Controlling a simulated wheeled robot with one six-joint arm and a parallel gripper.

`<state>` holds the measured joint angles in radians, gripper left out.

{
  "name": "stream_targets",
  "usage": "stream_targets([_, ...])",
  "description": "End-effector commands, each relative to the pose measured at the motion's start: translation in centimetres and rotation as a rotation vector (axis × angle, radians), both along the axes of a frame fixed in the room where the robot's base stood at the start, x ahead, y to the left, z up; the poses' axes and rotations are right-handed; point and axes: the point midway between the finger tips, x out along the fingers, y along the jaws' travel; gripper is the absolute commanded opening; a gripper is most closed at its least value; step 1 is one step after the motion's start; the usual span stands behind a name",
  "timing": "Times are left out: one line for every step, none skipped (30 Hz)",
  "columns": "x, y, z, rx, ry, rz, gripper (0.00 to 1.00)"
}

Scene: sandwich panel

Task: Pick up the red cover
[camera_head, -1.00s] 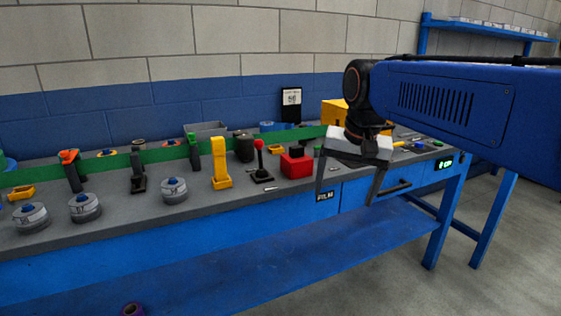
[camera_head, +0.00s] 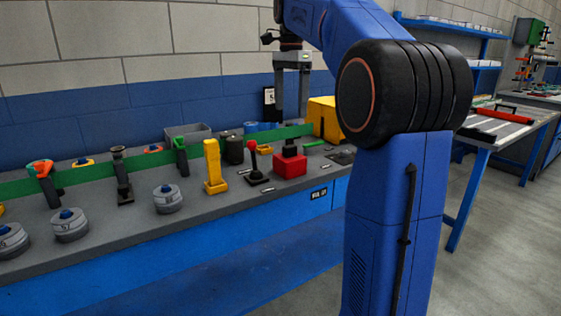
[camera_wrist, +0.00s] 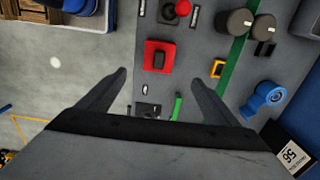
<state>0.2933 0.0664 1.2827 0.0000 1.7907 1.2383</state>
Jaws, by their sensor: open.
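The red cover (camera_head: 289,165) is a small red block with a black part standing up from its top. It sits on the grey bench top near the front edge. In the wrist view the red cover (camera_wrist: 150,61) shows from above, with a black middle. My gripper (camera_head: 291,117) is open and empty, pointing down, above the bench over the area of the cover. In the wrist view my open gripper (camera_wrist: 170,69) has the cover between and beyond its fingertips, not touching them.
A red-knobbed joystick (camera_head: 253,160) and a yellow upright part (camera_head: 213,167) stand left of the cover. A dark cylinder (camera_head: 234,150) and a green strip (camera_head: 98,174) lie behind. A yellow box (camera_head: 323,120) is at the back right.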

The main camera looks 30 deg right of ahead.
Motion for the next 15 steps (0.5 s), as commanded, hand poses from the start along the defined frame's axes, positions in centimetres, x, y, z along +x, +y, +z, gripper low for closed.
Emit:
stream_targets([0.1,-0.1,-0.1,0.001,0.002,-0.005,0.84])
stream_targets([0.1,-0.1,-0.3,0.001,0.003,-0.007,0.84])
stream_targets([0.1,-0.1,-0.7,0.001,0.003,-0.008,0.84])
stream_targets([0.0,-0.1,-1.1,0.001,0.004,-0.008,0.84])
stream_targets([0.0,-0.1,-1.6,0.002,0.005,-0.007,0.84])
stream_targets([0.0,-0.1,-2.3,0.001,0.004,-0.007,0.84])
stream_targets([0.0,-0.1,-2.8,0.002,0.005,-0.007,0.84])
stream_targets([0.0,-0.1,-3.3,0.001,0.004,-0.007,0.84])
stream_targets([0.0,-0.1,-4.1,0.002,0.005,-0.006,0.84])
stream_targets([0.0,0.0,-4.6,0.001,0.004,-0.006,0.84])
stream_targets([-0.1,0.0,-5.1,0.001,0.004,-0.006,0.84])
stream_targets([0.0,0.0,-5.8,0.002,0.004,-0.006,0.84])
stream_targets([0.0,-0.1,-6.4,0.001,0.004,-0.006,0.84])
stream_targets([0.0,0.0,-6.9,0.001,0.004,-0.006,0.84])
stream_targets([0.0,0.0,-7.6,0.002,0.005,-0.006,0.84])
